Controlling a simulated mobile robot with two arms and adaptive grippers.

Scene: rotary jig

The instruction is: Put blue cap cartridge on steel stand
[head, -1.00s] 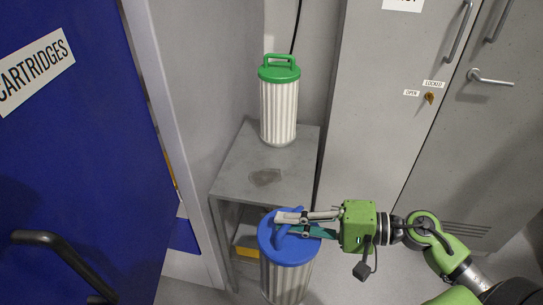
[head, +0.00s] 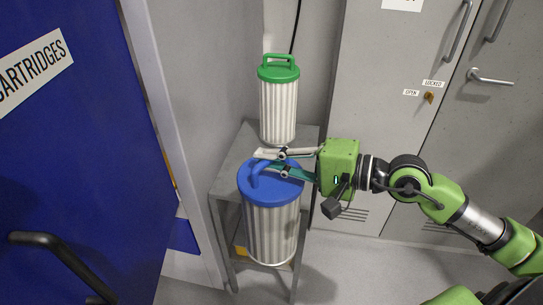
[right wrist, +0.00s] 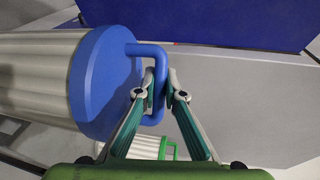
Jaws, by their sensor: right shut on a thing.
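The blue cap cartridge (head: 272,228) is a pleated white cylinder with a blue cap and handle. It hangs upright from my right gripper (head: 262,162), which is shut on the cap's handle. In the right wrist view the fingers (right wrist: 163,85) close around the blue handle, with the blue cap (right wrist: 105,85) beside them. The steel stand (head: 232,172) is a grey table against the back wall. In the head view the cartridge is in front of the stand and covers part of its top and front. My left gripper is not in view.
A green cap cartridge (head: 278,108) stands at the back of the stand's top. Grey lockers (head: 380,110) rise to the right. A blue door (head: 75,170) with a black handle and a CARTRIDGES sign is at the left. Floor is clear at the lower right.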

